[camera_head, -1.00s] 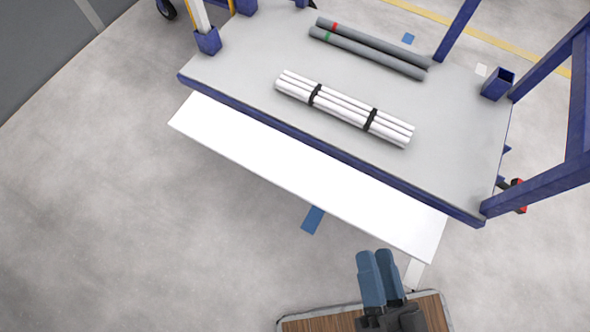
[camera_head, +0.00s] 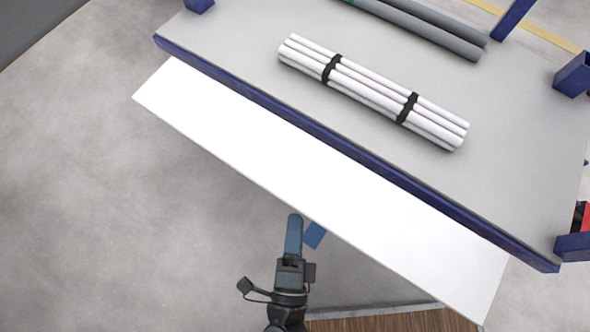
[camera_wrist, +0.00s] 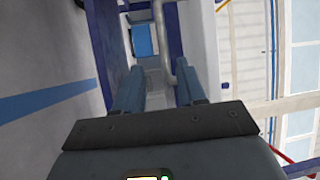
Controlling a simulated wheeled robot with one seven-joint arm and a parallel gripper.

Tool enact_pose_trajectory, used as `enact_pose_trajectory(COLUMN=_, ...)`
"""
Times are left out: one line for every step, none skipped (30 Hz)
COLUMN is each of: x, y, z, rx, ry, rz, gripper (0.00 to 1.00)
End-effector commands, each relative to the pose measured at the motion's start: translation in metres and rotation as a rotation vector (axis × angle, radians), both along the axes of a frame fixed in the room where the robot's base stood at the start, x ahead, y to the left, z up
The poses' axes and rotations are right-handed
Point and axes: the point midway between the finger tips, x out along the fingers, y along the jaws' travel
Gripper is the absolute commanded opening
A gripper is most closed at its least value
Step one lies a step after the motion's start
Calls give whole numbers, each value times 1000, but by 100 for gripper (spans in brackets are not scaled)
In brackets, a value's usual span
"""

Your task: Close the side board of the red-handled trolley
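The trolley's side board (camera_head: 320,190) is a long white panel. It is folded outward and down along the near edge of the grey trolley deck (camera_head: 500,150), outside the blue frame rail. My gripper (camera_head: 294,222) is in front of the board's outer edge, near the middle of its length, and appears apart from it. In the wrist view my gripper (camera_wrist: 160,85) shows two fingers well apart with nothing between them. Something red (camera_head: 586,217), perhaps part of the handle, shows at the right edge. Any contact between fingers and board is unclear.
A strapped bundle of white pipes (camera_head: 372,92) lies on the deck, with grey pipes (camera_head: 430,25) behind it. Blue post sockets (camera_head: 575,74) stand at the corners. The floor (camera_head: 120,220) left of my gripper is clear.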

Motion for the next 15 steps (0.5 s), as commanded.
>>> enact_pose_trajectory(x=5, y=2, z=-5, rx=3, ry=-10, rz=-7, gripper=40)
enact_pose_trajectory(x=8, y=2, z=-4, rx=1, ry=-17, rz=-13, gripper=40)
enact_pose_trajectory(x=11, y=2, z=-4, rx=-2, ry=-27, rz=-24, gripper=40)
enact_pose_trajectory(x=14, y=2, z=-4, rx=-5, ry=-35, rz=-31, gripper=40)
enact_pose_trajectory(x=17, y=2, z=-5, rx=-7, ry=-41, rz=-38, gripper=40)
enact_pose_trajectory(x=19, y=2, z=-5, rx=-10, ry=-48, rz=-49, gripper=40)
enact_pose_trajectory(x=23, y=2, z=-5, rx=-11, ry=-55, rz=-55, gripper=40)
enact_pose_trajectory(x=25, y=2, z=-5, rx=-13, ry=-62, rz=-62, gripper=40)
enact_pose_trajectory(x=27, y=2, z=-4, rx=-16, ry=-69, rz=-71, gripper=40)
enact_pose_trajectory(x=30, y=3, z=-5, rx=-18, ry=-76, rz=-78, gripper=40)
enact_pose_trajectory(x=32, y=3, z=-4, rx=-20, ry=-80, rz=-85, gripper=40)
enact_pose_trajectory(x=34, y=2, z=-4, rx=-22, ry=-86, rz=-93, gripper=40)
enact_pose_trajectory(x=36, y=2, z=-4, rx=-24, ry=-89, rz=-98, gripper=40)
enact_pose_trajectory(x=38, y=2, z=-2, rx=-26, ry=-96, rz=-104, gripper=40)
enact_pose_trajectory(x=40, y=2, z=-1, rx=-29, ry=-101, rz=-111, gripper=40)
